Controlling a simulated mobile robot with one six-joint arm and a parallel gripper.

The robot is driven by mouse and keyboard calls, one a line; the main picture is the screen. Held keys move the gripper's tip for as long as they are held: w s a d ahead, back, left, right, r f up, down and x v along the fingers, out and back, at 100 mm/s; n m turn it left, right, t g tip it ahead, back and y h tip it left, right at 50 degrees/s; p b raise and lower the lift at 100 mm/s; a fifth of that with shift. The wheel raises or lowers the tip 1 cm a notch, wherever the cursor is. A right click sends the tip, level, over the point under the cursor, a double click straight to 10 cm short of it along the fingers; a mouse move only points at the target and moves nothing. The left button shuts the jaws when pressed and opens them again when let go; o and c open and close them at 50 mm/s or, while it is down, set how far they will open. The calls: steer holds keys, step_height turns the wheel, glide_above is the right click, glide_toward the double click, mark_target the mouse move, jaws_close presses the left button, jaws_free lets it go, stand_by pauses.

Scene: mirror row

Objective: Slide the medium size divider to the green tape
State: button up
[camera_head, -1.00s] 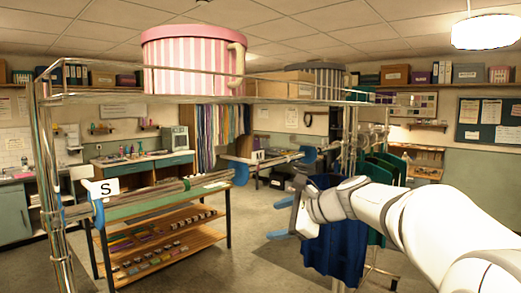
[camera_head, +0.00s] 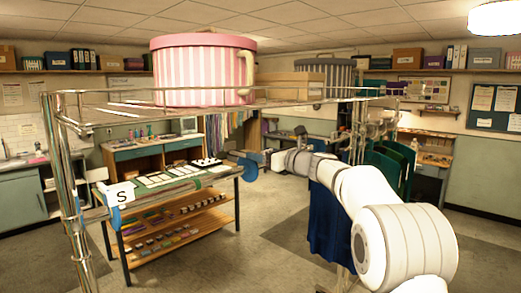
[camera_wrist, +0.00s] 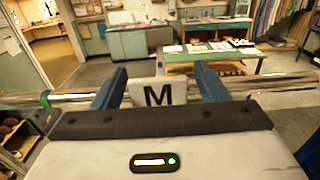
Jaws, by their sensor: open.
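The medium divider's white M tag (camera_wrist: 158,94) is between my gripper's two blue fingers (camera_wrist: 160,72) in the wrist view. The gripper is open, with a finger on each side of the tag; I cannot tell whether either touches it. The divider hangs on a shiny metal rail (camera_wrist: 270,84). A green tape band (camera_wrist: 43,98) is on the rail to the left of the tag.
A divider tagged S (camera_head: 122,195) is near the rail's left end. A pink striped round box (camera_head: 203,72) and a brown box (camera_head: 291,87) stand on the wire shelf (camera_head: 120,113) above. Blue and green garments (camera_head: 390,168) hang at right. A low table (camera_head: 190,178) stands behind the rail.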

steer(key=shift+w+a, duration=0.15)
steer(key=shift+a, duration=0.1)
